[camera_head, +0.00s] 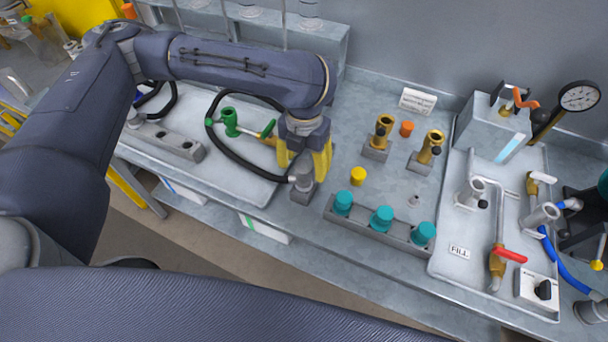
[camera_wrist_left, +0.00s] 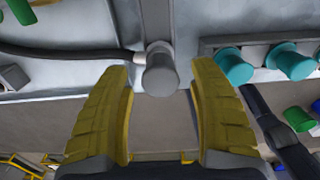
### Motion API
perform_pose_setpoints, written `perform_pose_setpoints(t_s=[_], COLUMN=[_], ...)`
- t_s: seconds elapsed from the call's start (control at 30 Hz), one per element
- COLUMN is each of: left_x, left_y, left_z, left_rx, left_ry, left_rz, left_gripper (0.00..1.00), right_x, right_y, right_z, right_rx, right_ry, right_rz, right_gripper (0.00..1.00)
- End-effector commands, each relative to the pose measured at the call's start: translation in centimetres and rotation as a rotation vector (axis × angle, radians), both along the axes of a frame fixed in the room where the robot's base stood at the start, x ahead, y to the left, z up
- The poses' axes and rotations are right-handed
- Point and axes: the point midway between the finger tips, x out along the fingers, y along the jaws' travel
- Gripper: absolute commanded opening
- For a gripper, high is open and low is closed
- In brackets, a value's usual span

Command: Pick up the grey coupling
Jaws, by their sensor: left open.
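The grey coupling (camera_head: 303,180) stands upright near the bench's front edge in the head view, in a small grey block (camera_head: 301,196), with a black hose running to its side. In the left wrist view the coupling (camera_wrist_left: 161,76) shows as a grey cylinder between the yellow fingertips, with a gap on each side. My left gripper (camera_head: 304,166) points down over the coupling, open and empty, its yellow fingers (camera_wrist_left: 163,84) spread to either side. The gripper hides part of the coupling's surroundings in the head view. My right gripper is in neither view.
A grey rack with teal caps (camera_head: 382,218) stands just right of the coupling. A green fitting (camera_head: 230,122) with a hose lies on the left tray (camera_head: 225,178). Brass fittings (camera_head: 383,128), a yellow cap (camera_head: 358,176) and a right tray (camera_head: 455,272) with valves are farther right.

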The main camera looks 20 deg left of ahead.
Motion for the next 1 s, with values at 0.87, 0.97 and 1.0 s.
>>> perform_pose_setpoints(t_s=[0.87,0.97,1.0], left_x=[-0.1,-0.1,-0.1], left_y=[0.0,0.0,0.0], left_z=[-4.8,-4.8,-4.8], left_rx=[-0.001,0.000,0.000], left_ry=[0.001,0.001,0.001], left_rz=[0.001,0.001,0.000], left_gripper=[0.60,0.49,0.44], right_x=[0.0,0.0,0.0], right_y=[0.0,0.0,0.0], right_z=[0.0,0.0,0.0], right_rx=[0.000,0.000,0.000], right_ry=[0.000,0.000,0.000], right_rz=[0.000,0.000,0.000], right_gripper=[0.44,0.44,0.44])
